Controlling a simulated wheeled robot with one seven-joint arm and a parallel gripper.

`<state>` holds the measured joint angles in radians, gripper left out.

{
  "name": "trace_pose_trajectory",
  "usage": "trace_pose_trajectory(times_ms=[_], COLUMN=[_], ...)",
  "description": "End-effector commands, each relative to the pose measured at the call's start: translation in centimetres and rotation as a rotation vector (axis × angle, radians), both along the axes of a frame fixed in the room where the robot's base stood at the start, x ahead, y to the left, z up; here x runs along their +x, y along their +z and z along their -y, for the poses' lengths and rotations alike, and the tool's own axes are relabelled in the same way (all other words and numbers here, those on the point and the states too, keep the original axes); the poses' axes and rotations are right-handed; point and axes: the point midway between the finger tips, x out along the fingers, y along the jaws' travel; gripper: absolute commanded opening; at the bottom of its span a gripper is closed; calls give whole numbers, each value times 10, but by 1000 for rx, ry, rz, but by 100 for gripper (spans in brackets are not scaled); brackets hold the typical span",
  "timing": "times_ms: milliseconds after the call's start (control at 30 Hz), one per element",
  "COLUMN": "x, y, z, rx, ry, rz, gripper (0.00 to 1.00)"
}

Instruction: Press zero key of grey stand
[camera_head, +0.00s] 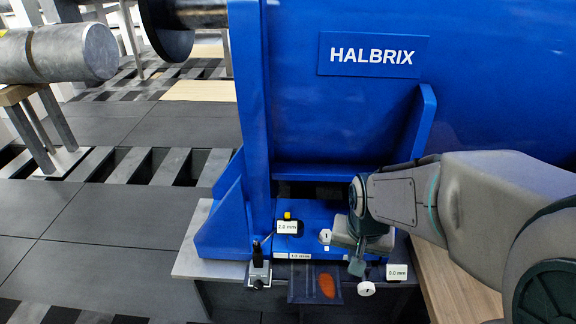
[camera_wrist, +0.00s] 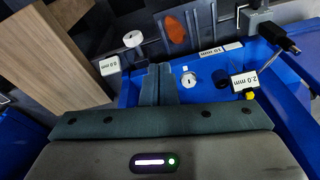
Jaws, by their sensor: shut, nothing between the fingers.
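A small grey stand (camera_head: 259,273) with a black upright part is at the left front of the blue machine foot. It also shows at the top right in the wrist view (camera_wrist: 257,20), with a thin rod reaching towards a "2.0 mm" tag (camera_wrist: 243,81). I cannot make out a zero key on it. My gripper (camera_head: 356,268) points down at the right front of the foot, well right of the grey stand. In the wrist view my gripper (camera_wrist: 158,68) has its fingers together and empty, beside a white round part (camera_wrist: 189,79) with a dark mark.
A "0.0 mm" tag (camera_head: 397,271) and a white knob (camera_head: 366,289) are close to my gripper. A yellow-topped piece (camera_head: 287,216), a "1.0 mm" label (camera_head: 300,256) and an orange oval (camera_head: 327,285) lie between it and the stand. The blue HALBRIX machine (camera_head: 330,110) rises behind.

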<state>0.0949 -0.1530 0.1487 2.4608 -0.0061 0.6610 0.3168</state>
Motion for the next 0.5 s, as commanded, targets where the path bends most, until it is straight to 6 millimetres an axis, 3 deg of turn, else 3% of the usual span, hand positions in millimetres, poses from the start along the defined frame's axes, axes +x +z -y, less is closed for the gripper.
trace_pose_trajectory(times_ms=[33, 200, 500], x=[16, 63, 129], y=[12, 10, 15], z=[-4, -27, -85], rx=[20, 137, 513], ry=[-64, -299, -759], rz=[10, 71, 107], gripper=[0, 0, 0])
